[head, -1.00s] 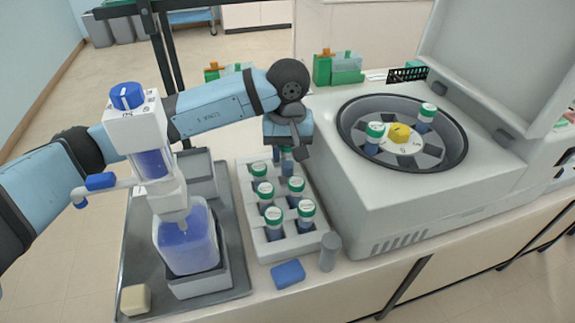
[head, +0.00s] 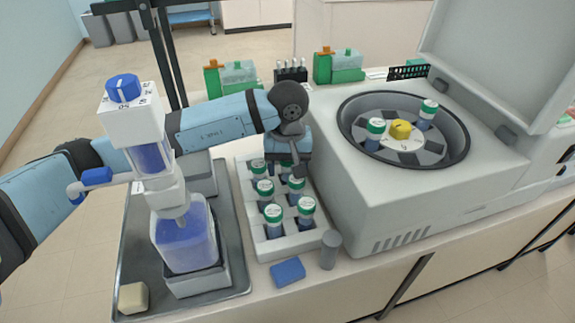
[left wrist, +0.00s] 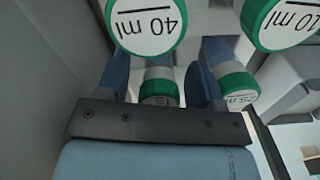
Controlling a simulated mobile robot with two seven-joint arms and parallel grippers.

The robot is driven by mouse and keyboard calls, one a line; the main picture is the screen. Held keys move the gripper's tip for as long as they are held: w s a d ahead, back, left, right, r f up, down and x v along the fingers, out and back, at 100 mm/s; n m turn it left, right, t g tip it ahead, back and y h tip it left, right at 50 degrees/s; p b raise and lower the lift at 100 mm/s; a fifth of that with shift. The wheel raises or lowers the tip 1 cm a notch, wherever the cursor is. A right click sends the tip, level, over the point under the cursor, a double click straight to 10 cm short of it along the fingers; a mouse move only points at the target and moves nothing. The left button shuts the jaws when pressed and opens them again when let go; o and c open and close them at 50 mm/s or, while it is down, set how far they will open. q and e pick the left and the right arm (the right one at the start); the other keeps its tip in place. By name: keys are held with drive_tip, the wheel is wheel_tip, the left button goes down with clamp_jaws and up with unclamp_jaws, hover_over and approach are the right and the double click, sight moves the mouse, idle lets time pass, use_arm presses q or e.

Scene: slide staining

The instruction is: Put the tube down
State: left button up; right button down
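My left gripper (head: 295,168) is over the far right corner of the white tube rack (head: 285,246), pointing down. In the left wrist view its two fingers (left wrist: 160,75) stand apart, with a green-and-white capped tube (left wrist: 159,93) between them. Slim gaps show on both sides of the cap, so the gripper looks open around it. In the head view this tube (head: 286,165) is mostly hidden behind the gripper and seems to be in the rack's far right slot. Several similar capped tubes (head: 274,226) stand upright in the other slots. My right gripper is out of view.
An open centrifuge (head: 400,190) with two tubes in its rotor stands close on the right. A blue bottle with a dispenser (head: 185,240) stands on a metal tray (head: 135,250) at left.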

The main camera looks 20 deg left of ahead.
use_arm(q)
drive_tip(key=shift+r+p, duration=0.6)
drive_tip(key=shift+p, duration=0.1)
wheel_tip(320, 180, up, 12)
drive_tip(key=shift+f+b, duration=0.15)
drive_tip(key=shift+b, duration=0.15)
